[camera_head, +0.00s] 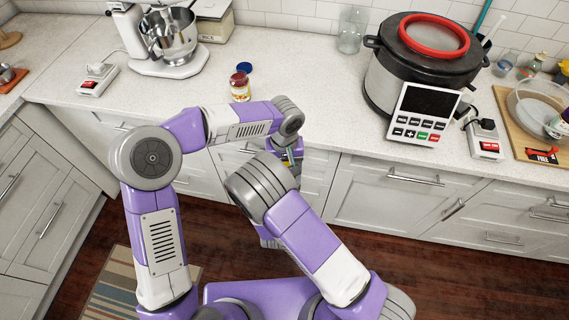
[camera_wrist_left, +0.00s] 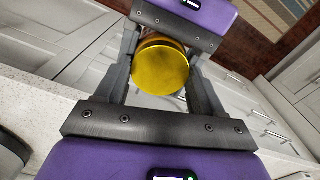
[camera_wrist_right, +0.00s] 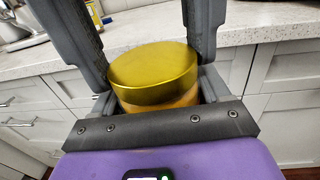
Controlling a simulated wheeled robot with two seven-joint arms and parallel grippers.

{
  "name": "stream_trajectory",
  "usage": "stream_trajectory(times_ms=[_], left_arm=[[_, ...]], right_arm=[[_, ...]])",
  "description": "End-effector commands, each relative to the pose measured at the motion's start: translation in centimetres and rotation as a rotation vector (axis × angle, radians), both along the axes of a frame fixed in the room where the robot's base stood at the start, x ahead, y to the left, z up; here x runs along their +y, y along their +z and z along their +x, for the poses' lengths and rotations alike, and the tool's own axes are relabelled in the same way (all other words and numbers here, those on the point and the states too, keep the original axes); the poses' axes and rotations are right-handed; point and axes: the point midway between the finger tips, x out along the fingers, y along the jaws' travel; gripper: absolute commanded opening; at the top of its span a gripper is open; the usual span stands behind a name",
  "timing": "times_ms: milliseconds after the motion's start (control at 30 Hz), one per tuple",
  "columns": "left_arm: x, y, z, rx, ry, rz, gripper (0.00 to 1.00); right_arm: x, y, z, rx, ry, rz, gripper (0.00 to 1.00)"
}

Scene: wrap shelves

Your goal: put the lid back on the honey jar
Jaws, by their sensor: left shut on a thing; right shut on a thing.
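A gold lid (camera_wrist_left: 160,70) shows face-on between the fingers of my left gripper (camera_wrist_left: 160,60), which is shut on it. In the right wrist view the gold lid (camera_wrist_right: 153,67) sits over an amber honey jar (camera_wrist_right: 160,106), with no clear gap visible between them. My right gripper (camera_wrist_right: 155,85) is shut on the jar, its fingers at either side. The two grippers face each other closely, in front of the counter. In the head view my forearms hide most of the jar and lid, so whether the lid is fully seated cannot be told.
Cabinet fronts (camera_head: 375,195) lie just beyond my grippers.

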Motion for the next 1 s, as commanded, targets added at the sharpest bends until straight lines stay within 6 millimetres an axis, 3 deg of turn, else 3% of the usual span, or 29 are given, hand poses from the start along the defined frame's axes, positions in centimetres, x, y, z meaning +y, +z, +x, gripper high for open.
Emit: stream_trajectory(times_ms=[400, 833, 867, 1000], left_arm=[[0.01, -0.03, 0.04, -0.001, -0.657, 0.0, 0.31], [0.01, -0.02, 0.05, -0.002, -0.74, 0.0, 0.31], [0.01, -0.02, 0.05, -0.002, -0.74, 0.0, 0.73], [0.0, -0.02, 0.04, -0.002, -0.739, 0.0, 0.94]], right_arm=[[0.0, 0.11, 0.02, -0.003, 0.0, 0.0, 0.0], [0.0, 0.1, 0.02, -0.003, 0.0, 0.0, 0.0], [0.0, 0.1, 0.02, -0.003, 0.0, 0.0, 0.0], [0.0, 0.1, 0.02, -0.003, 0.0, 0.0, 0.0]])
